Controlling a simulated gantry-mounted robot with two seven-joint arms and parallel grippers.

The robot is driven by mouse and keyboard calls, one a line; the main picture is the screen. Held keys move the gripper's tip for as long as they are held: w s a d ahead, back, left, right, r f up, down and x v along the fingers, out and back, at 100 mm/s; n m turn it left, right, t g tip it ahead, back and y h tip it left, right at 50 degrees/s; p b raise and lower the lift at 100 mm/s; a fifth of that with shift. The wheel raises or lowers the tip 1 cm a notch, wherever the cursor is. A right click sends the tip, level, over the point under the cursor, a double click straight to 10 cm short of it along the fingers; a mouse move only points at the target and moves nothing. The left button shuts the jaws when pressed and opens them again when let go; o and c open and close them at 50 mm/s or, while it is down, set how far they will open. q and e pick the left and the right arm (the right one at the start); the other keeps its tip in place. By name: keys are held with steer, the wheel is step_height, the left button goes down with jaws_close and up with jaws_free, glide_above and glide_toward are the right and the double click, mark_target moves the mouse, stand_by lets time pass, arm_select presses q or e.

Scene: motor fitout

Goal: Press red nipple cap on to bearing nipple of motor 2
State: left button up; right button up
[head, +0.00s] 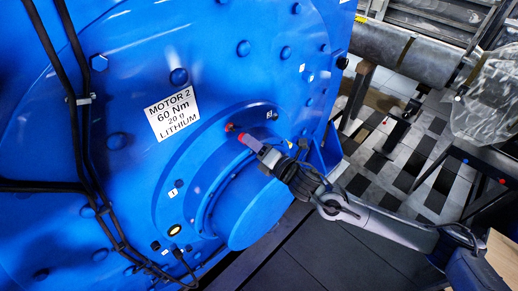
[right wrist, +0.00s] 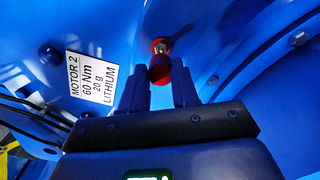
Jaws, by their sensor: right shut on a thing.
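The big blue motor (head: 215,75) carries a white label (head: 172,113) reading MOTOR 2, 60 Nm, 20 g, LITHIUM. The bearing nipple (right wrist: 162,46), metallic with red around it, sits on the blue housing and shows as a small red spot in the head view (head: 230,127). My right gripper (head: 257,148) is shut on the dark red nipple cap (right wrist: 160,69). The cap also shows at its fingertips in the head view (head: 244,139). The cap lies just in front of the nipple and overlaps it in the wrist view; I cannot tell whether they touch. My left gripper is out of view.
A round blue bearing hub (head: 262,215) juts out just below my right gripper. Black cables (head: 97,190) run down the motor's left side. A yellow-ringed port (head: 174,230) is low on the flange.

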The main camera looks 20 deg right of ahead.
steer(key=shift+x, duration=0.9)
stand_by(0.5)
steer(key=shift+b, duration=0.35)
stand_by(0.4)
steer(key=shift+w, duration=0.2)
stand_by(0.4)
steer(key=shift+b+x, duration=0.6)
steer(key=shift+x, duration=0.75)
steer(key=o, duration=1.1)
steer(key=shift+a, duration=0.1)
steer(key=shift+c, duration=0.2)
